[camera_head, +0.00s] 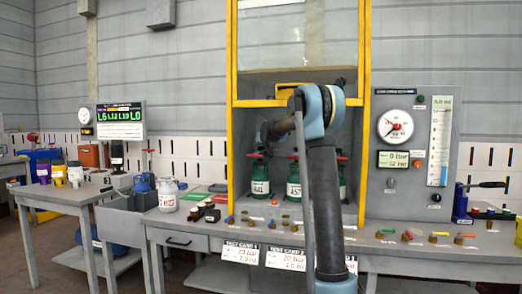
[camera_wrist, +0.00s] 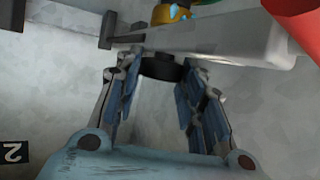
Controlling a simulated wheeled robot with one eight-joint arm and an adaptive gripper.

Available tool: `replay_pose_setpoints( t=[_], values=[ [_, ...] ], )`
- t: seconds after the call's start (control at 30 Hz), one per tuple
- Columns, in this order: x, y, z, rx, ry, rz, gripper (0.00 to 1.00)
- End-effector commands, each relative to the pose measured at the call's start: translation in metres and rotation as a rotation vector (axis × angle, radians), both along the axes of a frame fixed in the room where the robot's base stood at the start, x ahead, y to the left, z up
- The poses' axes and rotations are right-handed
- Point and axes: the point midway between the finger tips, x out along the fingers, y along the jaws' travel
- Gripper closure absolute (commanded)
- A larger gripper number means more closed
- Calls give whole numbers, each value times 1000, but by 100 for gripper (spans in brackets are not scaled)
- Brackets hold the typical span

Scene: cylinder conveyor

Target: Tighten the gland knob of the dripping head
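In the wrist view, a short black round knob (camera_wrist: 162,68) shows under a pale grey bar (camera_wrist: 215,42). Behind the bar is a yellow fitting (camera_wrist: 172,14) with small light-blue spots on it, which look like drops. My gripper (camera_wrist: 165,72) has its two blue-padded fingers spread, with the fingertips on either side of the knob. I cannot tell whether they touch it. In the head view, my arm reaches into the yellow-framed cabinet (camera_head: 233,150), and my gripper is mostly hidden. Green cylinders with red tops, such as one at left (camera_head: 260,180), stand there.
A red part (camera_wrist: 298,25) juts in at the upper right of the wrist view. A gauge panel (camera_head: 415,190) stands right of the cabinet. Small coloured parts lie along the bench front (camera_head: 300,238).

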Motion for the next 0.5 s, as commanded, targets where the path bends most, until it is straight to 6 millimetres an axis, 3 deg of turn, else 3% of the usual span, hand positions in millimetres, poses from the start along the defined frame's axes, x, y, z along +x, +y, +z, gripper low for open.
replay_pose_setpoints(
  t=[0.5],
  values=[
    [0, 1, 0, -2, 1, -26, 87]
  ],
)
